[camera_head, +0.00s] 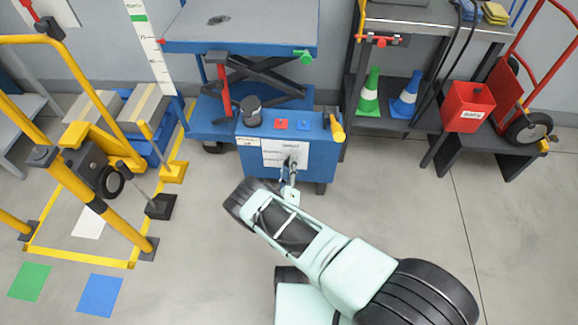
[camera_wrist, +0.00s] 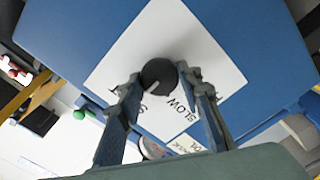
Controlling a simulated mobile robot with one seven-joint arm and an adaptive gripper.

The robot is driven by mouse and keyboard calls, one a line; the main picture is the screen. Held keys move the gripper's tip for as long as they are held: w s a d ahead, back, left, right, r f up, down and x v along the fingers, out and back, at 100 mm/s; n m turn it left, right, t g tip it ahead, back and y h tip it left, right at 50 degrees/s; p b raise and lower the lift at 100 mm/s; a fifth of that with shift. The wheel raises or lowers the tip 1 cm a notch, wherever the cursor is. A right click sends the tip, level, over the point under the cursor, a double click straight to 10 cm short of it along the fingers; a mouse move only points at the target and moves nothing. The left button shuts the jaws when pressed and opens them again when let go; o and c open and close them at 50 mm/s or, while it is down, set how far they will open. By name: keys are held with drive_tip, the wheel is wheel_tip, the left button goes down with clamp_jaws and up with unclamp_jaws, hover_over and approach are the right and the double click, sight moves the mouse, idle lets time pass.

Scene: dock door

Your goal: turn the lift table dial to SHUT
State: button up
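The lift table dial (camera_wrist: 158,73) is a round black knob with a pale mark, on a white plate (camera_wrist: 150,40) on a blue panel. In the wrist view the mark slants to the lower left. The word SLOW reads below right of the knob; another label is mostly hidden by the knob and fingers. My gripper (camera_wrist: 158,88) is open, with one finger on each side of the knob's near edge; I cannot tell whether they touch it. In the head view the gripper (camera_head: 289,172) is at the plate (camera_head: 272,158) on the front of the blue control box (camera_head: 320,157) and hides the dial.
The blue lift table (camera_head: 240,35) stands behind the box. The box top carries a black knob (camera_head: 250,112), red (camera_head: 281,124) and blue (camera_head: 303,125) buttons and a yellow handle (camera_head: 337,128). Yellow rails (camera_head: 75,185) stand left, a shelf with cones (camera_head: 370,92) right.

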drive_tip(key=o, duration=0.4)
wheel_tip(320, 180, up, 10)
drive_tip(key=shift+r, duration=0.1)
idle(0.5)
idle(0.5)
